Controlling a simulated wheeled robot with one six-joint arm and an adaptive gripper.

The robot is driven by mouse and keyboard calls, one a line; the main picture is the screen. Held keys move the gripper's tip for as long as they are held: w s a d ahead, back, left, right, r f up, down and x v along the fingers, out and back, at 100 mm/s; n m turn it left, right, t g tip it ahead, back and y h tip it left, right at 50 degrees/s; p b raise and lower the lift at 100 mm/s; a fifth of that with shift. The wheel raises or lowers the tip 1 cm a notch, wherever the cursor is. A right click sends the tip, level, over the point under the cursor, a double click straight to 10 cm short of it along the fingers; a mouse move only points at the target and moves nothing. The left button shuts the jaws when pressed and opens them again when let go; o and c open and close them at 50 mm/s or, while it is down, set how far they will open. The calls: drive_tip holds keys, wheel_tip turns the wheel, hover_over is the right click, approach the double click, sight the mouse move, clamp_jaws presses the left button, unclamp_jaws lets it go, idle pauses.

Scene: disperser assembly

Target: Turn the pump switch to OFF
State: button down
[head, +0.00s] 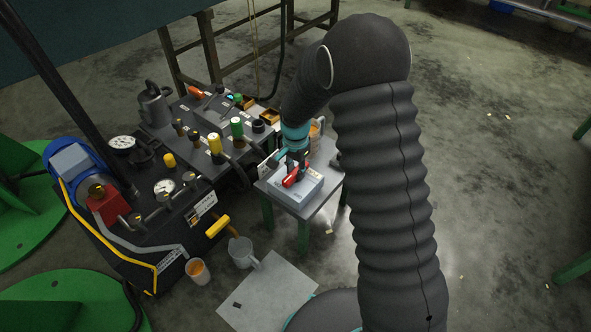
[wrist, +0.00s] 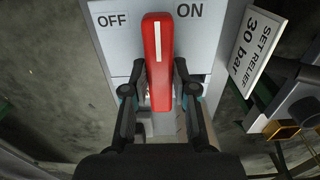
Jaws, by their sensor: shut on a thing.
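The pump switch is a red lever (wrist: 158,40) with a white stripe, on a light grey box (wrist: 218,22). In the wrist view the lever points up the picture, between the OFF label (wrist: 113,20) on its left and the ON label (wrist: 190,10) on its right. My gripper (wrist: 159,70) is shut on the lever, one finger on each side. In the head view the red lever (head: 289,180) sits on the grey box (head: 312,190), with my gripper (head: 297,160) above it and partly hiding it.
The box stands on a small table (head: 308,211) with green legs. A black machine bench (head: 135,240) with gauges and valves is to the left. A sign reading SET RELIEF 30 bar (wrist: 257,45) stands beside the box.

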drive_tip(key=shift+n, duration=0.4)
drive_tip(key=n, duration=0.3)
drive_tip(key=shift+n+b, duration=0.35)
drive_tip(key=shift+n, duration=0.05)
drive_tip(key=n, duration=0.9)
drive_tip(key=shift+b, duration=0.4)
drive_tip(key=n, duration=0.4)
drive_tip(key=shift+w+n, duration=0.1)
drive_tip(key=shift+n, duration=0.2)
drive_tip(key=c, duration=0.9)
unclamp_jaws()
drive_tip(key=shift+r, duration=0.1)
